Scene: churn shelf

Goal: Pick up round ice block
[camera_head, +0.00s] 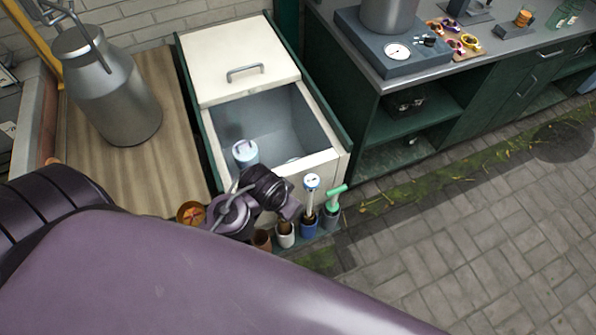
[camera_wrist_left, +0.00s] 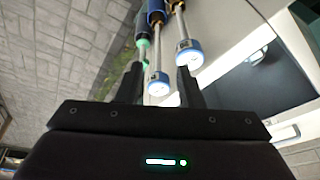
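An open chest freezer (camera_head: 318,165) stands in the middle of the head view. A pale blue-white round piece (camera_head: 245,152), perhaps the round ice block, is inside at the near left. A second pale piece (camera_head: 292,160) is partly hidden by the near wall. The left wrist view shows one whitish round piece (camera_wrist_left: 258,55) in the dark opening; I cannot tell which. My left gripper (camera_head: 282,202) is outside the freezer's near wall, apart from these pieces. Its fingers (camera_wrist_left: 160,78) are spread and appear empty. My right gripper is not in view.
Several handled tools in holders, including a blue one (camera_head: 310,205) and a green one (camera_head: 332,208), stand close to my left gripper. The freezer's white lid (camera_head: 240,65) covers the far part. A metal milk can (camera_head: 115,95) stands left; a green counter (camera_head: 440,100) stands right.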

